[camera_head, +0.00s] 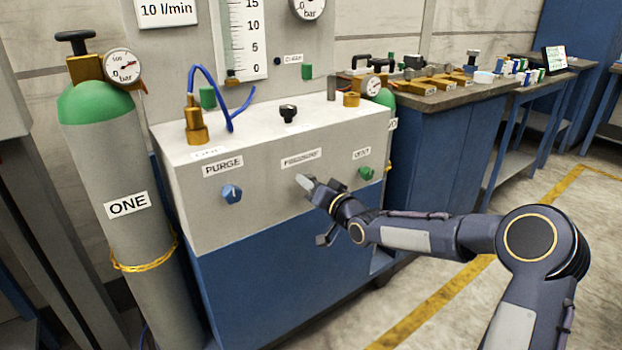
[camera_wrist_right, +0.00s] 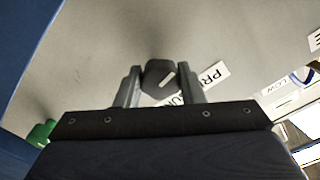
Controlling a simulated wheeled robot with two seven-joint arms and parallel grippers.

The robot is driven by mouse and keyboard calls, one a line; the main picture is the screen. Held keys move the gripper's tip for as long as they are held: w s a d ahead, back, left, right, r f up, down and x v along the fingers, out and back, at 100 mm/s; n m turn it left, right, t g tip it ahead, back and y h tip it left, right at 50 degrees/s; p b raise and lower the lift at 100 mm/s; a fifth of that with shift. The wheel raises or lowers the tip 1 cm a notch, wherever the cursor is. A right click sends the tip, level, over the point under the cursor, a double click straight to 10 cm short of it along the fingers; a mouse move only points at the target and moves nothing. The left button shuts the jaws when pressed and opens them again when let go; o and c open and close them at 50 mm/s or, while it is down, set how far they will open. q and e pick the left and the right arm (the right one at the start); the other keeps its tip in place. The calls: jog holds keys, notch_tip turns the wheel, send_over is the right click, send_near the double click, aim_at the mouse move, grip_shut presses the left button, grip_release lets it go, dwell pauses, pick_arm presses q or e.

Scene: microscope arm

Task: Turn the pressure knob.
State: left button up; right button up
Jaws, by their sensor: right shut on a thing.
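The pointer line is slanted against the picture. The PRESSURE label (camera_head: 300,158) is on the grey panel just above the knob in the head view, and is partly covered by a finger in the wrist view. In the head view my right gripper (camera_head: 318,187) reaches the panel front from the right and hides the knob. My left gripper is not in view.
On the same panel are a blue PURGE knob (camera_head: 232,193) to the left and a green knob (camera_head: 366,173) close on the right. A black knob (camera_head: 288,112) stands on top. A gas cylinder (camera_head: 125,215) marked ONE stands at left. Workbenches (camera_head: 440,150) stand behind right.

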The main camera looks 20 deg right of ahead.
jog(key=m+p, duration=0.1)
jog(key=m, duration=0.7)
jog(key=shift+m, duration=0.3)
dwell(0.5)
jog(key=o, duration=1)
jog(key=p+v, duration=0.1)
jog(key=v, duration=0.6)
jog(key=shift+s+p, duration=0.35)
jog(key=shift+s, duration=0.05)
jog(key=shift+d+r, duration=0.1)
